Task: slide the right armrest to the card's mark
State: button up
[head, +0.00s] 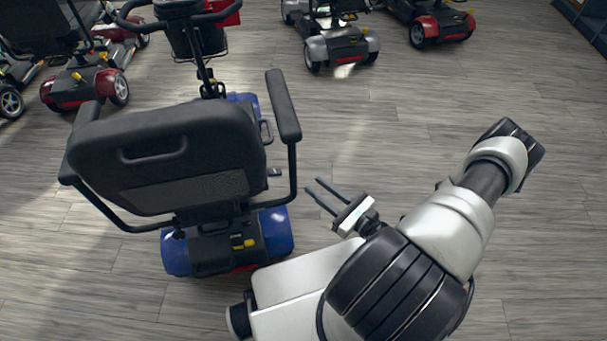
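A blue mobility scooter (278,230) stands at the left centre, seen from behind, with a black seat (165,160). Its right armrest (283,105) is a long black pad on a bent black tube (292,175) that runs down beside the seat. The left armrest (80,130) is partly hidden by the backrest. My gripper (314,186) is to the right of the armrest tube, apart from it. Its two thin dark fingers are spread with a gap between them and hold nothing. I cannot make out a card or a mark in this view.
A front basket (198,42) and handlebar are at the scooter's far end. Red scooters (85,88) stand at the left. A grey scooter (340,48) and another red one (440,25) stand at the back.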

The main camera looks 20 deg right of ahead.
jog(key=shift+v, duration=1.55)
